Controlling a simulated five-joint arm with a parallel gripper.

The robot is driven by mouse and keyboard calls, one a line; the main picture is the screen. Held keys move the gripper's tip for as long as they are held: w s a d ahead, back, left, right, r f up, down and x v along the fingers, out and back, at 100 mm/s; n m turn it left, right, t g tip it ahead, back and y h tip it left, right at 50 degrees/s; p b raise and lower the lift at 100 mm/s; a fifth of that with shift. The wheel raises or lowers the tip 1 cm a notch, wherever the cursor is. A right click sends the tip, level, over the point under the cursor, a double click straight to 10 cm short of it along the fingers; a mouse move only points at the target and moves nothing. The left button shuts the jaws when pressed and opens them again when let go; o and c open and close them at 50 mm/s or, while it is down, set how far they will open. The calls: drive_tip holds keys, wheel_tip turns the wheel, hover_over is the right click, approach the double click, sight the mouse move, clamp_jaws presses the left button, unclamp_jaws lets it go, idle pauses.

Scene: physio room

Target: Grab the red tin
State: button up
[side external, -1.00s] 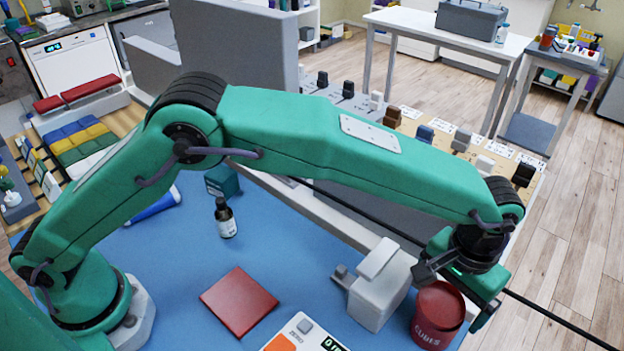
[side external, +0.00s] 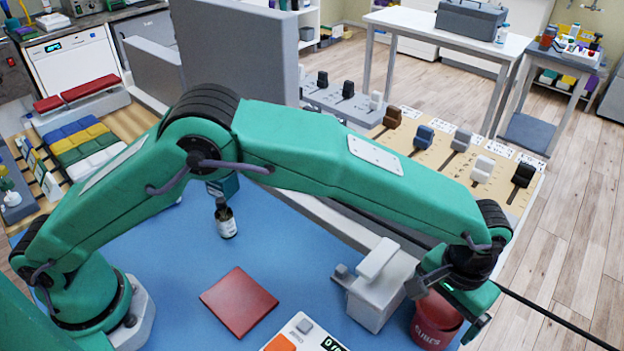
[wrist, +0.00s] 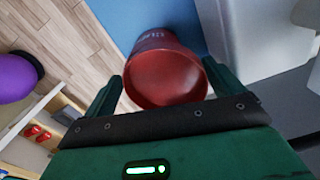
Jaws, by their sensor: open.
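The red tin (side external: 436,326) stands at the front right edge of the blue mat, with pale lettering on its side. In the wrist view the tin (wrist: 165,72) shows its open, round mouth, which looks empty. My gripper (side external: 446,306) is over the tin in the side view and hides part of its rim. In the wrist view my gripper (wrist: 163,88) is open, with one finger on each side of the tin. A gap shows beside the left finger; whether the right finger touches the tin I cannot tell.
A grey-white block-shaped device (side external: 376,290) stands close to the left of the tin. A red square pad (side external: 239,301), a dark bottle (side external: 225,218) and a scale (side external: 303,336) are on the blue mat (side external: 290,255). A slider board (side external: 455,165) lies behind.

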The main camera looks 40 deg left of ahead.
drive_tip(key=shift+s+f, duration=0.1)
drive_tip(key=shift+f, duration=2.1)
drive_tip(key=c, duration=1.1)
